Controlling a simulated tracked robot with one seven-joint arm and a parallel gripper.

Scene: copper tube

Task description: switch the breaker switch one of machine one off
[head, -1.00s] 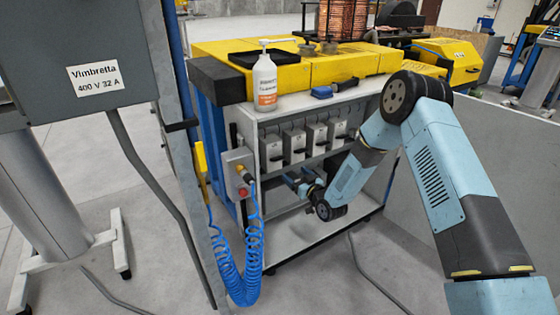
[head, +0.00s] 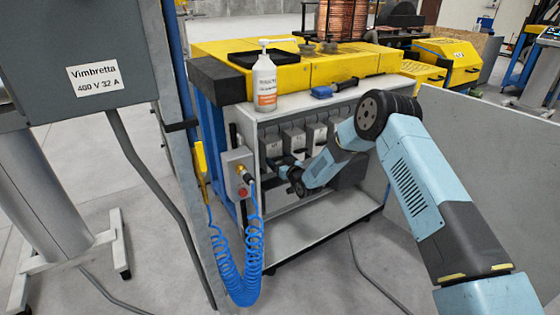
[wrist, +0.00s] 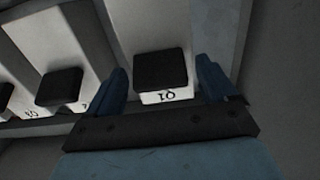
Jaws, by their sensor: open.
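A row of grey breaker boxes (head: 293,137) hangs under the top of the workbench in the head view. My gripper (wrist: 163,75) is open in the wrist view, with one blue finger on each side of a black switch (wrist: 160,69). A small label (wrist: 165,97) with a 1 and a 0, seen upside down, sits below that switch. I cannot tell whether the fingers touch it. In the head view my gripper is by the leftmost breaker box (head: 271,146), partly hidden by my wrist. A neighbouring black switch (wrist: 59,87) lies to the left in the wrist view.
A coiled blue hose (head: 242,270) hangs from a grey box with a red button (head: 240,175) at the bench's left side. A grey cabinet labelled Vimbretta (head: 75,50) is at the left.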

